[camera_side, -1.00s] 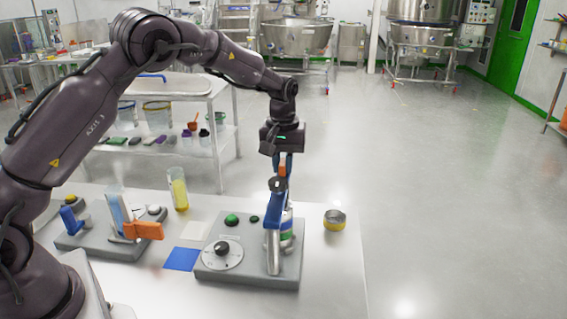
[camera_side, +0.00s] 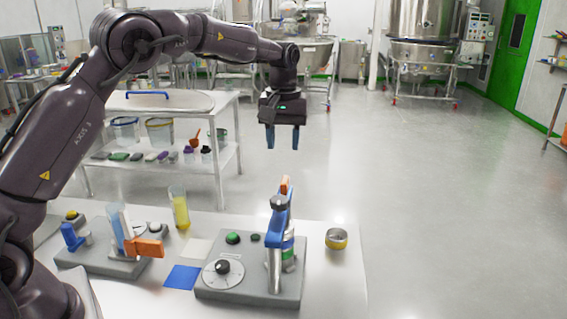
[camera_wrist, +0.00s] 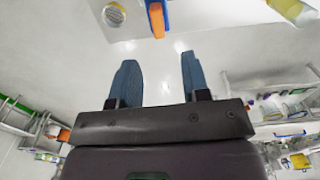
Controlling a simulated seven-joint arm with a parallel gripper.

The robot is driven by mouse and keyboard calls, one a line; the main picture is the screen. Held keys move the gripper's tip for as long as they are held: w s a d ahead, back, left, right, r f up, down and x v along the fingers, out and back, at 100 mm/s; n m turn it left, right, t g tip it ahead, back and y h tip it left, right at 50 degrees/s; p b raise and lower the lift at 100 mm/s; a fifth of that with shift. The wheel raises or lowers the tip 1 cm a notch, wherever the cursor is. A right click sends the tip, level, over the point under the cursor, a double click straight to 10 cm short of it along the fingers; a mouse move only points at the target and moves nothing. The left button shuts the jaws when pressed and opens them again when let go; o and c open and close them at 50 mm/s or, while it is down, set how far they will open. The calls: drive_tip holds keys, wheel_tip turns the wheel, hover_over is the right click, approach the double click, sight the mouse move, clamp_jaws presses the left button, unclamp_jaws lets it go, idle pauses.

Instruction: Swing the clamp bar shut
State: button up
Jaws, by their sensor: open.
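The blue clamp bar (camera_side: 278,222) with its orange end (camera_side: 285,185) stands on the grey fixture base (camera_side: 235,292), beside a small bottle with a green band (camera_side: 288,246). The side view does not make clear whether the bar is fully shut. My gripper (camera_side: 282,148) is open and empty, pointing down above the orange end with a clear gap. In the wrist view, my gripper (camera_wrist: 158,68) has its two blue fingers apart with nothing between them. The orange end (camera_wrist: 156,20) and part of the blue bar (camera_wrist: 168,12) show at the top edge, beyond the fingers.
The base also carries a dial (camera_side: 222,270) and a green button (camera_side: 232,238). Left are a blue pad (camera_side: 182,277), a yellow-filled cylinder (camera_side: 180,210) and another fixture with an orange handle (camera_side: 149,248).

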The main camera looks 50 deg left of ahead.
drive_tip(key=shift+r, duration=1.45)
drive_tip(key=s+d+r+m+t, duration=0.1)
drive_tip(key=s+d+m+t, duration=0.1)
drive_tip(key=s, duration=0.8)
drive_tip(key=s+d+r+m+t, duration=0.1)
drive_tip(key=s+d+m, duration=0.2)
drive_tip(key=s, duration=0.7)
drive_tip(key=s+d+r+m+t, duration=0.1)
drive_tip(key=s+m, duration=0.3)
drive_tip(key=s, duration=0.6)
drive_tip(key=shift+d+r+t, duration=0.3)
drive_tip(key=shift+d+t, duration=0.5)
drive_tip(key=shift+d, duration=0.1)
drive_tip(key=shift+o, duration=0.4)
drive_tip(key=shift+s, duration=0.1)
